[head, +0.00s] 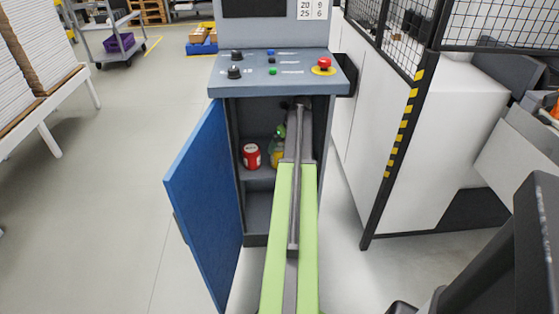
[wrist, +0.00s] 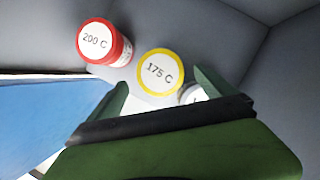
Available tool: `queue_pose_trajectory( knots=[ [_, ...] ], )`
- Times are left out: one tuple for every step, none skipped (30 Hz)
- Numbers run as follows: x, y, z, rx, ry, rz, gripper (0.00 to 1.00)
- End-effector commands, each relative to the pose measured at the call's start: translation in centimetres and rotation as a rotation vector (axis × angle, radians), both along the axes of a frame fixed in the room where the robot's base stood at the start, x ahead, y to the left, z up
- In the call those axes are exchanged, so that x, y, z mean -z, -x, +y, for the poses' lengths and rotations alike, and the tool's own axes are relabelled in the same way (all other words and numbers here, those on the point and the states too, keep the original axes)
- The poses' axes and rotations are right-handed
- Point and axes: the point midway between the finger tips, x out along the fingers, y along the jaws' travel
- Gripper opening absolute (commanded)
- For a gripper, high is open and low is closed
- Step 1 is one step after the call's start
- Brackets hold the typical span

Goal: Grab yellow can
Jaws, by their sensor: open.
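The yellow can (wrist: 160,70) has a white lid marked 175 C with a yellow rim. In the head view the yellow can (head: 277,159) stands on the shelf inside the cabinet, partly hidden by my arm. My gripper (wrist: 161,82) is open. In the wrist view its two dark green fingers are apart, one to the left and one to the right of the yellow can's near side. I cannot tell whether they touch it. Nothing is held.
A red can (wrist: 95,40) marked 200 C stands left of the yellow can; it also shows in the head view (head: 251,156). A whitish can (wrist: 193,95) is partly hidden by my gripper. The blue cabinet door (head: 208,200) hangs open at the left.

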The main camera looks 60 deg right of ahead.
Motion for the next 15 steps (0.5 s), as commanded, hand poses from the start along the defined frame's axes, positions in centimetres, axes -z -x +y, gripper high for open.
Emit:
queue_pose_trajectory(
  knots=[
    [2.1, -0.4, -0.3, 0.000, 0.000, 0.000, 0.95],
    [2.6, -0.5, -0.4, 0.000, 0.001, 0.000, 0.95],
    [3.2, -0.7, -0.5, 0.001, 0.001, 0.000, 0.95],
    [3.5, -0.8, -0.5, 0.001, 0.001, 0.000, 0.95],
    [3.6, -0.9, -0.6, 0.002, 0.000, 0.001, 0.95],
    [3.7, -1.0, -0.6, 0.003, 0.001, 0.001, 0.95],
    [3.6, -1.0, -0.6, 0.004, 0.000, 0.001, 0.95],
    [3.5, -1.0, -0.6, 0.004, 0.000, 0.001, 0.95],
    [3.4, -1.0, -0.6, 0.004, 0.000, 0.001, 0.95],
    [3.5, -1.0, -0.6, 0.004, 0.000, 0.001, 0.95],
    [3.7, -1.1, -0.6, 0.004, 0.000, 0.001, 0.95],
    [4.0, -1.1, -0.6, 0.004, 0.000, 0.001, 0.95],
    [4.4, -1.2, -0.7, 0.004, 0.000, 0.001, 0.95],
    [4.8, -1.4, -0.7, 0.004, 0.000, 0.001, 0.95],
    [5.5, -1.6, -0.7, 0.004, 0.000, 0.001, 0.95]
  ],
)
